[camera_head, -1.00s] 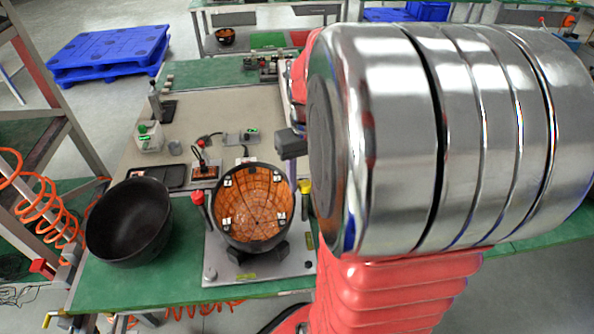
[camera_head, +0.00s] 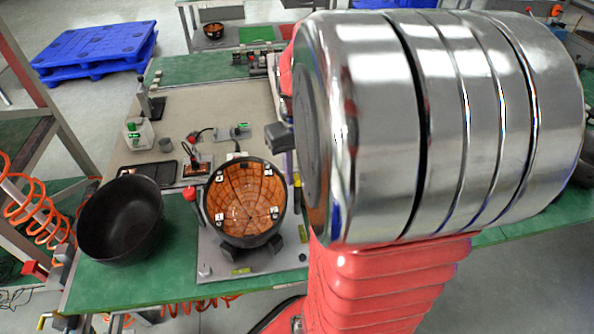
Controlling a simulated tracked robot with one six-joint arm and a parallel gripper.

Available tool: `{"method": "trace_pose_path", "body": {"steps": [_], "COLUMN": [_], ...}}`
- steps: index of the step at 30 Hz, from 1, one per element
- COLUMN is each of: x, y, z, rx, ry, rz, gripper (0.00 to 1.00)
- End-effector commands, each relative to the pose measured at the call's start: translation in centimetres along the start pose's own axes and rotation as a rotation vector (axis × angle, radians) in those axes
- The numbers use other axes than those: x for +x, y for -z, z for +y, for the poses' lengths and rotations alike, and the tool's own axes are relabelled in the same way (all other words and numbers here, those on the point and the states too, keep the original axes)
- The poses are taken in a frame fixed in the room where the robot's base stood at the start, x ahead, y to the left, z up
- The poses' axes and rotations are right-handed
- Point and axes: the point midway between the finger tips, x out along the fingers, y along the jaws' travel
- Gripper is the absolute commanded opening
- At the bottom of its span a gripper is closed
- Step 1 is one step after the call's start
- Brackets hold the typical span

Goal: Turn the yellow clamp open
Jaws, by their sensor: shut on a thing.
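The fixture plate (camera_head: 215,262) on the green table holds a dark bowl with an orange, grid-lined inside (camera_head: 247,200), tilted towards me. A red-topped clamp (camera_head: 190,193) stands at the bowl's left side. The yellow clamp is on the bowl's right side, where my large silver and red arm covers most of the view; I cannot make out its position. My gripper's fingers are hidden behind my arm. A dark block (camera_head: 280,136) shows at the arm's left edge, above and right of the bowl; I cannot tell which part it is.
An empty black bowl (camera_head: 121,220) stands left of the fixture. Behind are a black tray (camera_head: 150,172), an orange board (camera_head: 197,166) and a small green-lit device (camera_head: 239,130). Orange coiled hoses (camera_head: 35,205) hang at the left. Blue pallets (camera_head: 95,55) lie on the floor.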

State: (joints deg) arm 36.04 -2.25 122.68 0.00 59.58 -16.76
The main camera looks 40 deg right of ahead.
Motion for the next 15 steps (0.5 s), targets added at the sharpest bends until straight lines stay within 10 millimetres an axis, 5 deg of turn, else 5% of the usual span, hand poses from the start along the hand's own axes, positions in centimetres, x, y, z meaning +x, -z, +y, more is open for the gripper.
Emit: {"method": "trace_pose_path", "body": {"steps": [13, 14, 15], "x": [-0.03, -0.03, -0.03], "y": [0.01, 0.02, 0.01], "z": [0.02, 0.02, 0.02], "rx": [-0.061, -0.061, -0.061], "ry": [-0.001, -0.001, 0.000], "rz": [0.001, 0.001, 0.001], "gripper": [0.00, 0.24, 0.27]}}
